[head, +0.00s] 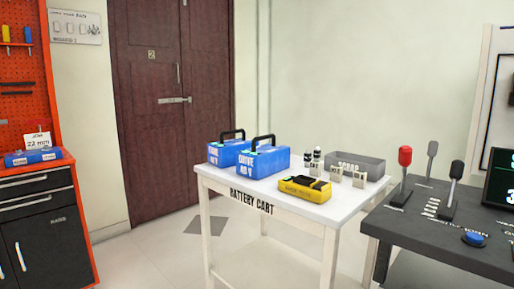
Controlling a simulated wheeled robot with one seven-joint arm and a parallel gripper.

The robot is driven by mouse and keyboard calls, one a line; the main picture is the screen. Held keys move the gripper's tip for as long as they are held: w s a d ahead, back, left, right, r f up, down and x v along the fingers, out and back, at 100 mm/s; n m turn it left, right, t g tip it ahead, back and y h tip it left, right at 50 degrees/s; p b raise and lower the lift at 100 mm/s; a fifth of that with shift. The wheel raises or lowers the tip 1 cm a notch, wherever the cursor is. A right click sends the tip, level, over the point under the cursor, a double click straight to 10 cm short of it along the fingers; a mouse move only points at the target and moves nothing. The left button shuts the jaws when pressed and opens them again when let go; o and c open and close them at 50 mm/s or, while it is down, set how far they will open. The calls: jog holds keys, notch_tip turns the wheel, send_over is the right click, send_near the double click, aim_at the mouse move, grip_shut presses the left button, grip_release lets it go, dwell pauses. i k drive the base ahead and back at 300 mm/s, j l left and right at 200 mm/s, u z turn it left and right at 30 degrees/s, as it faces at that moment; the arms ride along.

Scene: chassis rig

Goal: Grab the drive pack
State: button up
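A blue pack (264,162) with white lettering that reads like "DRIVE 48 V" and a black carry handle stands upright on the white battery cart (300,200), towards its left side. A second blue pack (221,157) with a similar black handle stands just behind and left of it. Its lettering is partly hidden and too small to read for sure. My gripper is not in view, and nothing is seen touching either pack.
A yellow-and-black box (304,189), a grey bin (360,165), small tags and dark bottles share the cart. A dark console (440,235) with levers stands close at the right. A red tool cabinet (45,200) is at the left. Floor left of the cart is clear.

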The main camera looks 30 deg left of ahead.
aim_at(222, 154)
jog(key=i+j+z, duration=0.25)
jog(key=j, duration=1.35)
jog(key=j+z, duration=0.3)
jog(key=j, duration=1.35)
